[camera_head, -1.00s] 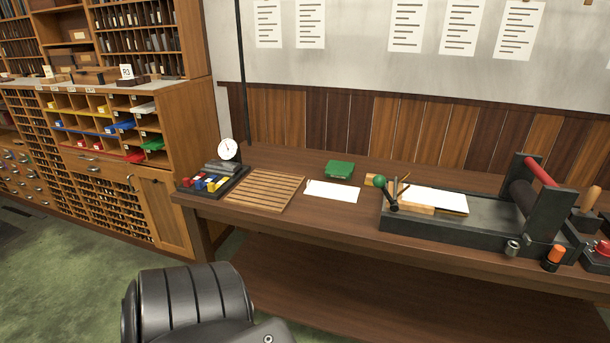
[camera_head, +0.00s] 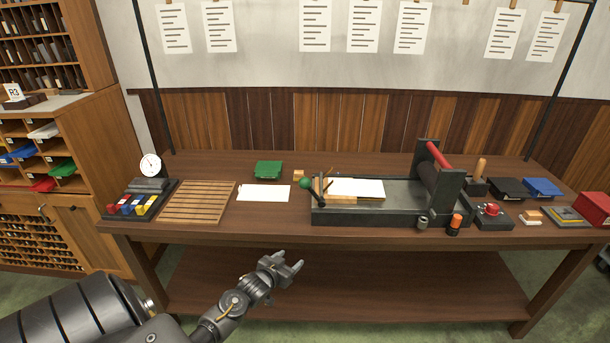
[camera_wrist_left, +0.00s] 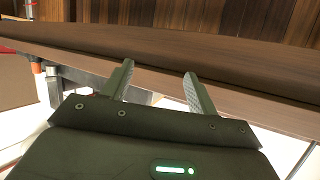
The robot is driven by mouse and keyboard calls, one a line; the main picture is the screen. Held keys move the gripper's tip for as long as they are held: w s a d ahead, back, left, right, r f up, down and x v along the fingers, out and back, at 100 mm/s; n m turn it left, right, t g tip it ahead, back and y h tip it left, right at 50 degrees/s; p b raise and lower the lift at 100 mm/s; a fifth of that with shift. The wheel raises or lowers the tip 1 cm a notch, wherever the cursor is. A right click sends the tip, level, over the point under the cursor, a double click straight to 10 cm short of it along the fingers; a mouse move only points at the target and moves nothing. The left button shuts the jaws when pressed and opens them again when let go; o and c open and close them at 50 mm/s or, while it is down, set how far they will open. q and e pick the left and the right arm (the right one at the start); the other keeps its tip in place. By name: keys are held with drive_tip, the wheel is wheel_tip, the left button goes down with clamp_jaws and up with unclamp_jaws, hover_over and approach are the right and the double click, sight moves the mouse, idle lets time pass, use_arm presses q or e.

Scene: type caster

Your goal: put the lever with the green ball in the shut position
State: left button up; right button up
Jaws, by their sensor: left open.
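The lever with the green ball (camera_head: 306,183) is at the left end of the dark press bed on the table. Its dark arm slants from the ball down to the right, to the bed's corner. My left gripper (camera_head: 293,265) is open and empty, in front of the table and below its top, lower left of the lever. In the left wrist view the open fingers (camera_wrist_left: 157,85) point at the wooden table edge with nothing between them. My right gripper is not in view.
The press bed (camera_head: 375,214) holds white paper; its roller with a red bar (camera_head: 437,155) stands at the right. The table's front edge (camera_head: 215,233) lies beyond my gripper.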

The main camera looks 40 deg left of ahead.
sight(302, 186)
use_arm(q)
drive_tip(key=w+a+r+t+p, duration=0.1)
drive_tip(key=w+r+t, duration=0.1)
drive_tip(key=r, duration=0.9)
drive_tip(key=w+a+r+t+p, duration=0.1)
drive_tip(key=w+a+r+t, duration=0.1)
drive_tip(key=r, duration=0.9)
drive_tip(key=shift+y, duration=0.4)
drive_tip(key=w, duration=0.3)
drive_tip(key=w+p, duration=0.1)
drive_tip(key=w, duration=0.2)
drive_tip(key=w+a+p, duration=0.1)
drive_tip(key=w, duration=0.2)
drive_tip(key=shift+a, duration=0.1)
drive_tip(key=shift+w+a, duration=0.15)
drive_tip(key=shift+w, duration=0.5)
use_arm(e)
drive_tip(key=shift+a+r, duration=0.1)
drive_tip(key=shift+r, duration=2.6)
use_arm(q)
clamp_jaws()
